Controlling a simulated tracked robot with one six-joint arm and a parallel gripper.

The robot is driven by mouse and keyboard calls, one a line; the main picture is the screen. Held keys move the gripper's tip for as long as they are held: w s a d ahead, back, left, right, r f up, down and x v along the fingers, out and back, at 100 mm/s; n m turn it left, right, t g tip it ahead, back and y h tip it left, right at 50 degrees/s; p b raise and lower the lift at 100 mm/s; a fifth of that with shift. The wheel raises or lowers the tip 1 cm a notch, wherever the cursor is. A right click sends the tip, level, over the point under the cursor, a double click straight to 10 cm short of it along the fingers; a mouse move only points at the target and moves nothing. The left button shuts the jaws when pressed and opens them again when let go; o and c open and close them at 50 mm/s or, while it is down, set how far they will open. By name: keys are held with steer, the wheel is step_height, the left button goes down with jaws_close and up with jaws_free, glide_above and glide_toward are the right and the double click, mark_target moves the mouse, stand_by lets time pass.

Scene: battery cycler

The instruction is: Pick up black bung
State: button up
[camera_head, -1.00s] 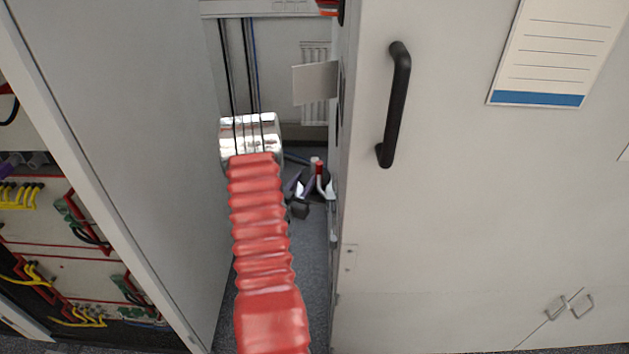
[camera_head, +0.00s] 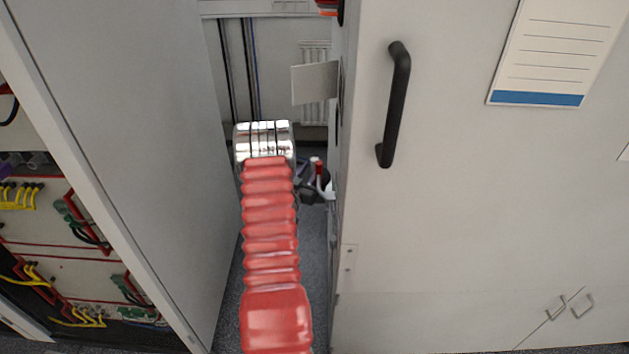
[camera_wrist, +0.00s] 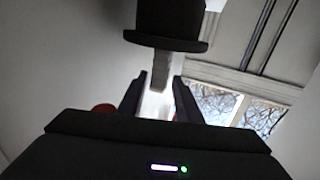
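In the wrist view a black, flanged, plug-like piece (camera_wrist: 170,28), which looks like the black bung, is at the top, with a grey stub (camera_wrist: 160,76) below its flange. My gripper (camera_wrist: 158,88) is open, its two dark fingers apart below the flange. The stub's lower end appears near or between the fingertips; I cannot tell whether they touch. The upper part of the black piece is cut off by the frame. In the head view my red-sleeved arm reaches into a narrow gap and the bung cannot be made out.
A tall pale cabinet panel (camera_head: 130,150) bounds the gap on the left. A pale door (camera_head: 460,220) with a black handle (camera_head: 394,105) bounds it on the right. A small pale plate (camera_head: 314,84) juts into the gap. Dark cables (camera_head: 250,70) run down the back wall.

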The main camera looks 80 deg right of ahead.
steer(key=shift+d, duration=0.35)
steer(key=shift+c, duration=0.3)
jaws_close()
